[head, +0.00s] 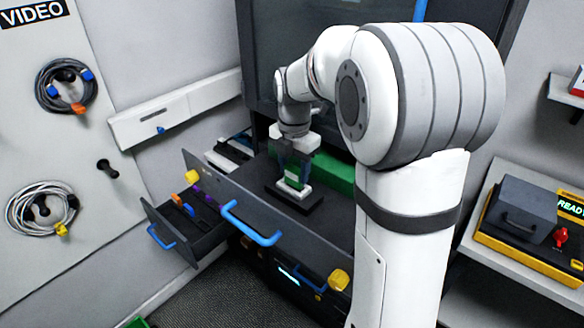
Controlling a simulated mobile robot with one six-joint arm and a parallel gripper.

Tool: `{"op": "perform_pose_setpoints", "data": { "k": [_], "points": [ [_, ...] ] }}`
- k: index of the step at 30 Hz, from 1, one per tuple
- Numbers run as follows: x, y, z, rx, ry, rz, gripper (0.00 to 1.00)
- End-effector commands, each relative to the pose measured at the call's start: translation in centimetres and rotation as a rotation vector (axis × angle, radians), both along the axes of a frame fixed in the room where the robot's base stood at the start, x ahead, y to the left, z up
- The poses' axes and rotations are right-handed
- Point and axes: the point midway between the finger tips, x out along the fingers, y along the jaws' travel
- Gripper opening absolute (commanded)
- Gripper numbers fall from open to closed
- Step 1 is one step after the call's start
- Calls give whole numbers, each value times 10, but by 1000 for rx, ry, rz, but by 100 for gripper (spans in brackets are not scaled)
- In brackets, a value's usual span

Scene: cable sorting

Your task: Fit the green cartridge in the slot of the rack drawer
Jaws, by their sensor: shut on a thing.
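The green cartridge (293,183), with a pale band on it, stands roughly upright low over the open rack drawer (335,216). My gripper (293,172) points down and is shut on the cartridge from above. Its fingers hide part of the cartridge. A black base with a pale top piece (305,201) lies on the drawer floor right below the cartridge. The slot itself is not clearly visible, and I cannot tell whether the cartridge's lower end is inside it or just above it.
The drawer's front has a blue handle (250,223) and yellow corner knobs. A green block (335,174) lies behind my gripper. A smaller open drawer (188,218) is at left. Coiled cables hang on the left wall panel (30,130). A yellow-black box (530,236) stands at right.

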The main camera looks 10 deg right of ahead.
Motion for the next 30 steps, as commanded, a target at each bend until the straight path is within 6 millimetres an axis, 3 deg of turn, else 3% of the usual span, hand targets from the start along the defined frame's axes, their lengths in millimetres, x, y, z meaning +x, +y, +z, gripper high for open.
{"op": "perform_pose_setpoints", "data": {
  "k": [30],
  "points": [
    [0, 0, -10, 0, 0, -1, 25]
  ]
}}
